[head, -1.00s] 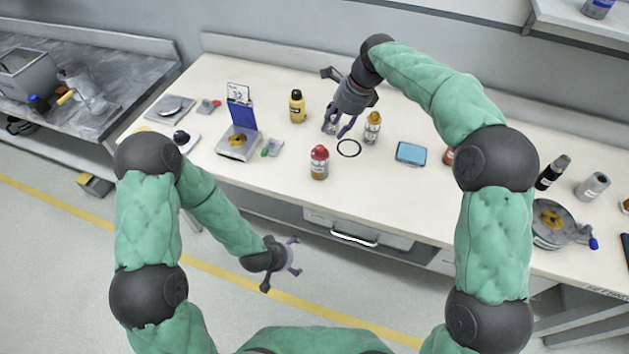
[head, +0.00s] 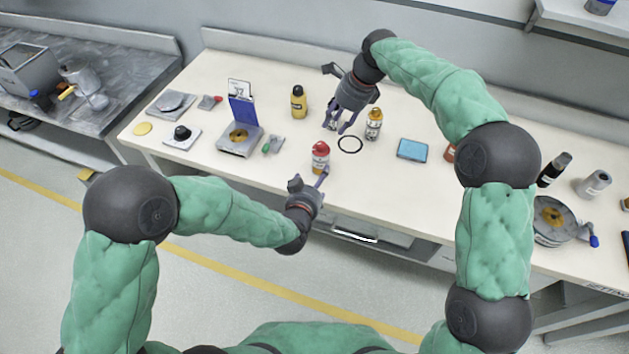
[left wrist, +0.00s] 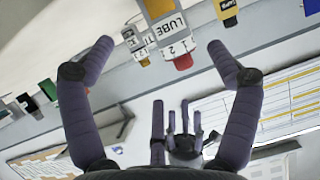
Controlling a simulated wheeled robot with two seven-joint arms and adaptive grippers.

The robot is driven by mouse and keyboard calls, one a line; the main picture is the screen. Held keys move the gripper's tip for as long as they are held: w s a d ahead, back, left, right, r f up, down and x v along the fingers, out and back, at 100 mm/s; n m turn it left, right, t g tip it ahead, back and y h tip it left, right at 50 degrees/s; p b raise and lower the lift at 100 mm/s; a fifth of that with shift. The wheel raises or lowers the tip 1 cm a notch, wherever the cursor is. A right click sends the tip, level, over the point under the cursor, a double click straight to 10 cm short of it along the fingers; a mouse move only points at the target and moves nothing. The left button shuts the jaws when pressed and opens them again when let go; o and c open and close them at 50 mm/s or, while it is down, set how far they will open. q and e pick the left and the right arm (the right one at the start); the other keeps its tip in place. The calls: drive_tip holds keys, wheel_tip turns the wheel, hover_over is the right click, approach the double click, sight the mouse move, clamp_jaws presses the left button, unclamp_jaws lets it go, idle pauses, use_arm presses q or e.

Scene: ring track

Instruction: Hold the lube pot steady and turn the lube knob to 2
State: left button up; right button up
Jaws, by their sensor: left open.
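The lube pot (head: 320,167) stands upright near the front edge of the bench. Its red knob (head: 320,148) is on top. In the left wrist view the lube pot (left wrist: 165,25) appears inverted, with a LUBE label and the digits 1 and 2 beside the red knob (left wrist: 182,62). The knob's setting is unclear. My left gripper (head: 316,178) is open just in front of the pot; its fingers frame the knob in the wrist view, apparently without contact. My right gripper (head: 339,127) is farther back above the bench, its fingers apart and seemingly empty.
A yellow bottle (head: 298,103) stands farther back. The bench around the pot is mostly clear.

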use_arm(q)
drive_tip(key=shift+x, duration=5.4)
drive_tip(key=shift+r, duration=0.15)
drive_tip(key=c, duration=1.1)
use_arm(e)
drive_tip(key=shift+o, duration=1.4)
drive_tip(key=n+h, duration=0.4)
drive_tip(key=n, duration=1)
approach(321, 143)
drive_tip(key=shift+g, duration=0.3)
drive_tip(key=f, duration=0.9)
drive_tip(key=shift+w, duration=0.2)
